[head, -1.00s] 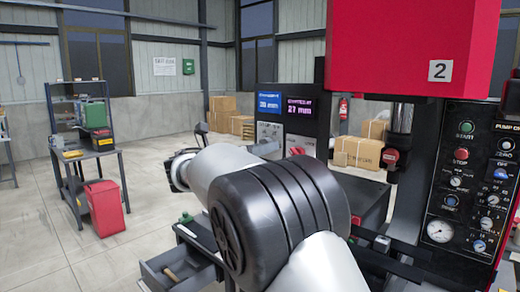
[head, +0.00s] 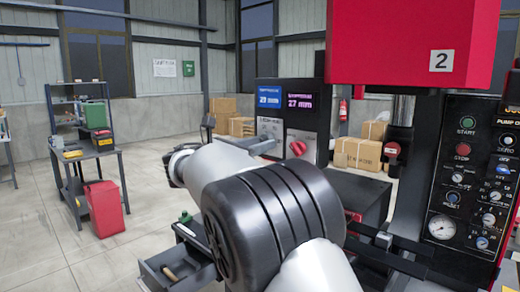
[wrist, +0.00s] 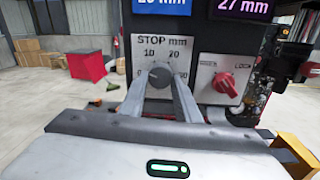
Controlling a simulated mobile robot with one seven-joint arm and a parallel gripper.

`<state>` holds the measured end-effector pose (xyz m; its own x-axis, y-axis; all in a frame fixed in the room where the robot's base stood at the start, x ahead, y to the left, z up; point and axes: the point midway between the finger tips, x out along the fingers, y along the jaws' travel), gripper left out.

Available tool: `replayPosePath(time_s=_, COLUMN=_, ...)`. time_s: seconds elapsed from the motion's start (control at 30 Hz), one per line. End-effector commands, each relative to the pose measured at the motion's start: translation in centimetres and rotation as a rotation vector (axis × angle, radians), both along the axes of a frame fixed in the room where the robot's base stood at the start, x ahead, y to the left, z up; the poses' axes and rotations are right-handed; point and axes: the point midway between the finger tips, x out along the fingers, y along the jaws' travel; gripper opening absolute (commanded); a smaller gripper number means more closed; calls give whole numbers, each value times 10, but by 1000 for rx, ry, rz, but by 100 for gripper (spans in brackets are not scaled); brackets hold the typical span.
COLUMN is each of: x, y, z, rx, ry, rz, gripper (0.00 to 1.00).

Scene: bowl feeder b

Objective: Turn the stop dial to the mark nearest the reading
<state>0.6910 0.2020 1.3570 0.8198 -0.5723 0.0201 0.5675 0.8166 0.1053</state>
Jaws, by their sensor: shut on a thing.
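The stop dial is a dark round knob (wrist: 160,74) on a light plate (wrist: 141,44) marked STOP mm, with 10 and 20 legible above the knob. The lower marks are partly hidden by my fingers. My gripper (wrist: 160,84) is shut on the knob, one finger on each side. No clear pointer shows on the knob. The reading is on a purple display (head: 301,103), which shows 27 mm. A blue display (head: 269,101) beside it seems to show 29 mm. In the head view, my arm partly covers the panel.
A red knob (wrist: 226,84) marked LOCK sits just right of the dial. The red press (head: 415,45) and its control panel (head: 480,180) stand at the right. A grey drawer (head: 175,270) is open below my arm. Cardboard boxes (head: 357,152) stand behind.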

Motion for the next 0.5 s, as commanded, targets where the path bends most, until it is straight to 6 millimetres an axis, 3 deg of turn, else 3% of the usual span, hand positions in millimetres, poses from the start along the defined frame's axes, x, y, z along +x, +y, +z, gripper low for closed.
replayPosePath(time_s=0.5, x=1, y=3, z=-3, rx=389, ry=-305, rz=2, gripper=7)
